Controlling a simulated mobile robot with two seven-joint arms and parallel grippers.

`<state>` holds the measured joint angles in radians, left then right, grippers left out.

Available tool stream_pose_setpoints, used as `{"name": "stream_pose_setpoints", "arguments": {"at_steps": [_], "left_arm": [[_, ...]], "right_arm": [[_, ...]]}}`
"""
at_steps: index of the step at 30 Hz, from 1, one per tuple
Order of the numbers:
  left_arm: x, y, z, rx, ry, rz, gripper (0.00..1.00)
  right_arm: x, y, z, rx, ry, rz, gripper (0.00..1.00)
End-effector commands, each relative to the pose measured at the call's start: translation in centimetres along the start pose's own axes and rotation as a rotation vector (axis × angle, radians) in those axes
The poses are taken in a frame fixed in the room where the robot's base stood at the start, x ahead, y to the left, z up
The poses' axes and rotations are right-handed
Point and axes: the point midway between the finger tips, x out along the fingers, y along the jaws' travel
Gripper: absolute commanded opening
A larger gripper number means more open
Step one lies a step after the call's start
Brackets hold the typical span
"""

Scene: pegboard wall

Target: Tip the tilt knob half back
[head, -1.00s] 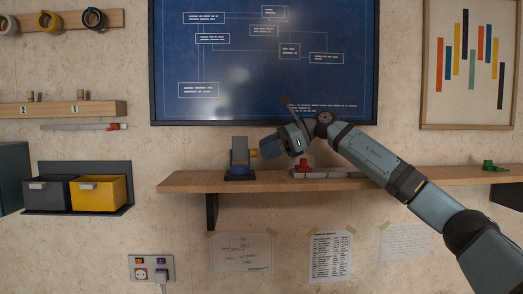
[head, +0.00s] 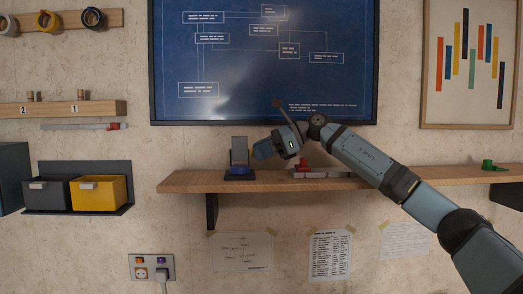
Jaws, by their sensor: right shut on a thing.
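A grey upright device (head: 239,152) on a dark blue round base (head: 239,173) stands on the wooden shelf. Its yellow tilt knob, on its right side, is almost fully hidden behind my right gripper. My right gripper (head: 257,152) reaches in from the right, just above the shelf, and is shut on the tilt knob against the device's right side. The device looks about upright. My left gripper is not in view.
On the wooden shelf (head: 185,183), a red part on a grey bar (head: 325,173) lies just right of the gripper, and a green object (head: 488,165) sits far right. A blue framed board (head: 265,75) hangs above. Yellow bin (head: 100,195) is at lower left.

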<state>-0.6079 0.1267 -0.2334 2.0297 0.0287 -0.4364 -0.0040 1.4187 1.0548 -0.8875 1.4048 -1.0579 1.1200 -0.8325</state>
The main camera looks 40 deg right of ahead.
Motion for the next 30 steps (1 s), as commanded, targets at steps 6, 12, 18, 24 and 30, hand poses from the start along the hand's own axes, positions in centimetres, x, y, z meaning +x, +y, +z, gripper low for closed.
{"name": "stream_pose_setpoints", "arguments": {"at_steps": [6,12,18,24,30], "left_arm": [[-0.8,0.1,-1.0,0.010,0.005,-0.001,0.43],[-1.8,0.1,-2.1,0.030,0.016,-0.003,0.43],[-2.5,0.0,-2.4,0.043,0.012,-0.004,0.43],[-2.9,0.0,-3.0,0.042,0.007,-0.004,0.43],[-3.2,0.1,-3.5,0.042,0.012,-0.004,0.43]], "right_arm": [[-0.1,-0.2,0.3,0.097,0.000,0.040,0.01],[-0.1,-0.3,0.3,0.226,0.000,0.093,0.01],[-0.1,-0.4,0.3,0.344,-0.001,0.142,0.01],[0.0,-0.5,0.1,0.424,-0.001,0.174,0.01],[0.0,-0.5,0.0,0.459,-0.001,0.190,0.01]]}}
